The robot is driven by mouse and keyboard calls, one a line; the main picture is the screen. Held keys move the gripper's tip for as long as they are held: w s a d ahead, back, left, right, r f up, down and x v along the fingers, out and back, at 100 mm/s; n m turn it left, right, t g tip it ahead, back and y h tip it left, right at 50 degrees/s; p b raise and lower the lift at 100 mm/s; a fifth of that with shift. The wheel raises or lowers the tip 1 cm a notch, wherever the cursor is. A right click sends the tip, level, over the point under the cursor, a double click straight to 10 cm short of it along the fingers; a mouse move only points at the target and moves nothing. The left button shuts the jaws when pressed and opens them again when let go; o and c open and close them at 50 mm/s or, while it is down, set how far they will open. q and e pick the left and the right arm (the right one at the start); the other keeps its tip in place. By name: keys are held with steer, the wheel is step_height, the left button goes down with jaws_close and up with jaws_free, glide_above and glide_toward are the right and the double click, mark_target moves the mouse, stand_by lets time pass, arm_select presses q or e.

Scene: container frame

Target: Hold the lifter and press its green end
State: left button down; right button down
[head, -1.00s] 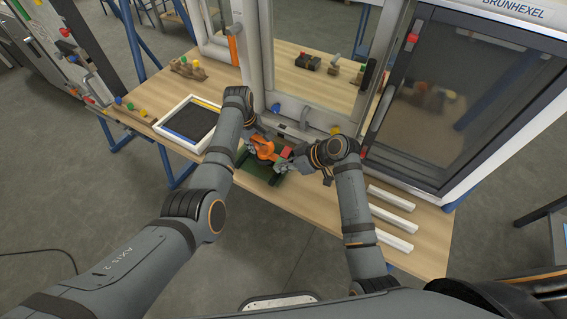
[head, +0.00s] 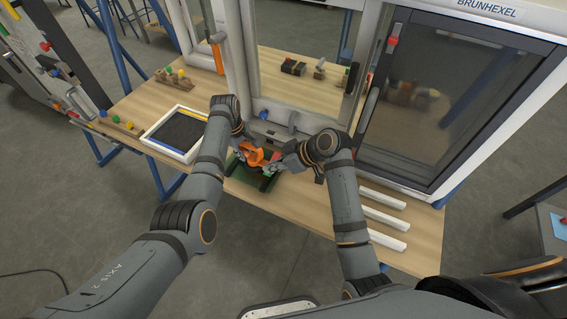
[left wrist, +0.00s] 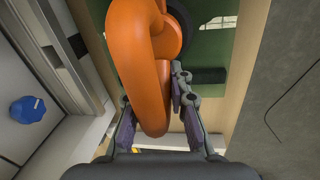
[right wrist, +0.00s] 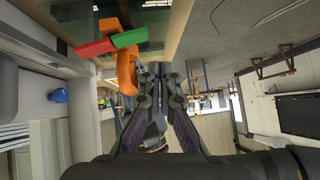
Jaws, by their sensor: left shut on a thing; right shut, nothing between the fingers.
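The orange lifter (head: 252,156) sits over a dark green panel (head: 240,178) near the table's front. My left gripper (left wrist: 156,100) is shut on the lifter's orange handle (left wrist: 150,70), with a finger on either side. In the right wrist view, a crossbar on the lifter has a red end (right wrist: 108,26) and a green end (right wrist: 95,48). My right gripper (right wrist: 165,75) is shut and empty. It is close beside the lifter, apart from the green end in its view. In the head view, my right gripper (head: 284,161) is just right of the lifter, and my wrists partly hide the crossbar.
A white-framed tray (head: 152,150) lies left of my left arm. White bars (head: 384,216) lie on the table at the right. The container frame (head: 236,85) and a dark-windowed machine (head: 430,110) stand behind. Bare tabletop (head: 300,207) shows in front.

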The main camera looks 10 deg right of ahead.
steer(key=s+d+r, duration=0.5)
steer(key=r, duration=0.4)
steer(key=shift+s, duration=0.15)
arm_select(q)
steer(key=c, duration=1.2)
jaws_free()
steer(key=shift+o, duration=0.2)
